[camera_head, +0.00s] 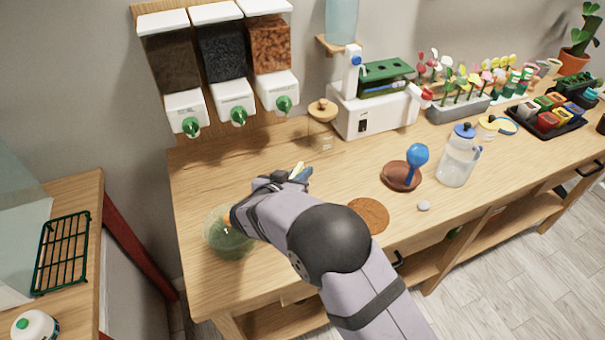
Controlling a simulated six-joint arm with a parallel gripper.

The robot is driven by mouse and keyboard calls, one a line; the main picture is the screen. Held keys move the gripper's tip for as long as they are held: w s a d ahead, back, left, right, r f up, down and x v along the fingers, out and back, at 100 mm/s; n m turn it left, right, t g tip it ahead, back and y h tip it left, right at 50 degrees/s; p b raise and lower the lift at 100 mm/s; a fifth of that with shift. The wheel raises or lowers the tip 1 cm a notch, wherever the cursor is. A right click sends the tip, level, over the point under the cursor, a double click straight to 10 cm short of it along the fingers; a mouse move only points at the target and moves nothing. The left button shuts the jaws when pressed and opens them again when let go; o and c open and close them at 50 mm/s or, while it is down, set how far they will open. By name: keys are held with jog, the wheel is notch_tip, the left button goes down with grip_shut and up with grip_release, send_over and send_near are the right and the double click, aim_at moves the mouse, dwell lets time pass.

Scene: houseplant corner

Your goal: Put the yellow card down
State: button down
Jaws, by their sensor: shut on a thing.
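My wrist and arm hide the rest of the card. I cannot tell whether the card touches the counter.
A green glass bowl (216,240) is left of my wrist, partly hidden. A cork mat (374,216), brown saucer (392,182) with a blue bulb tool (417,156) and water jug (459,160) are right. A wood-topped jar (323,112) is behind.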

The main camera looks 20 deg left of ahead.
jog(key=shift+s+d+f+b, duration=0.1)
jog(key=shift+d+f+b, duration=0.05)
jog(key=shift+f, duration=0.25)
jog(key=shift+s+d+f+b, duration=0.1)
jog(key=shift+f+b, duration=0.05)
jog(key=shift+f, duration=0.2)
jog(key=c, duration=1.8)
grip_release()
jog(key=shift+o, duration=0.2)
jog(key=shift+r, duration=0.1)
jog(key=shift+w+a+r, duration=0.1)
jog(key=shift+a+r, duration=0.05)
jog(key=shift+r, duration=0.1)
notch_tip(320, 180, up, 11)
jog(key=shift+w+f+b, duration=0.1)
jog(key=shift+b, duration=1.1)
